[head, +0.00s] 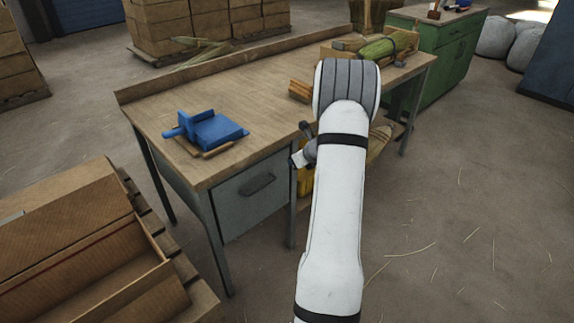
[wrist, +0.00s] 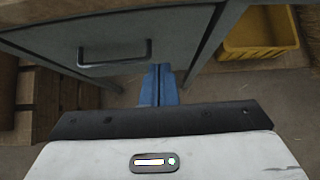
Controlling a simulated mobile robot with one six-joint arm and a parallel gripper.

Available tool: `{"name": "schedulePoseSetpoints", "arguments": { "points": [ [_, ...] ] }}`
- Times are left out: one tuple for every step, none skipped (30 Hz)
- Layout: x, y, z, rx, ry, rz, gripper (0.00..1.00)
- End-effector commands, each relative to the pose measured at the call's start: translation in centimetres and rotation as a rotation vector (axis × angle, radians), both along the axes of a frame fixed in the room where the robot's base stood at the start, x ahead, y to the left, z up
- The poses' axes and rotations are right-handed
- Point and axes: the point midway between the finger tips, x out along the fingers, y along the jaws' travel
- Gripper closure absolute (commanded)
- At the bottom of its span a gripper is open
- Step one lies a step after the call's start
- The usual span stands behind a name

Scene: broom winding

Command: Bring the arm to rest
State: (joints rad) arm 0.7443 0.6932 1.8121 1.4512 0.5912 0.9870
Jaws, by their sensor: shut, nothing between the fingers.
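My gripper (wrist: 160,70) shows in the wrist view as two blue fingers pressed together, with nothing between them. The fingers point toward the front of the workbench, below and right of the grey drawer (wrist: 113,58). In the head view my white arm rises in front of the workbench (head: 240,85) and bends over near its front edge. A small dark and white part of my wrist shows left of the arm, by the bench's front. The fingers are hidden or too small to make out there.
A blue clamp-like tool (head: 207,130) lies on the bench's left part. Brown sticks (head: 300,90) lie near its front edge. A yellow bin (wrist: 262,35) is under the bench. Cardboard boxes (head: 75,235) stand at the left front. Open floor (head: 470,230) lies to the right.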

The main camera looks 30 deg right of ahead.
Motion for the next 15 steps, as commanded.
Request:
{"name": "schedulePoseSetpoints", "arguments": {
  "points": [
    [-0.8,-0.2,0.9,-0.002,0.000,-0.002,1.00],
    [-1.1,-0.3,1.2,-0.002,-0.001,-0.002,1.00],
    [-1.5,-0.3,1.6,0.000,0.000,-0.001,1.00],
    [-1.8,-0.3,1.8,0.000,0.000,-0.001,1.00],
    [-2.0,-0.3,2.0,0.000,0.000,0.000,1.00],
    [-2.2,-0.4,2.3,0.000,0.000,0.000,1.00],
    [-2.4,-0.4,2.4,0.000,0.001,0.000,1.00],
    [-2.5,-0.4,2.5,0.001,0.001,-0.001,1.00],
    [-2.6,-0.4,2.5,0.001,0.001,-0.001,1.00],
    [-2.7,-0.4,2.6,0.000,0.002,-0.001,1.00],
    [-2.7,-0.4,2.6,0.000,0.002,-0.001,1.00],
    [-2.8,-0.4,2.6,0.001,0.002,0.000,1.00],
    [-2.8,-0.4,2.6,0.001,0.002,0.000,1.00],
    [-2.7,-0.4,2.6,0.001,0.002,0.000,1.00],
    [-2.7,-0.3,2.7,0.000,0.002,0.003,1.00]
  ]
}}
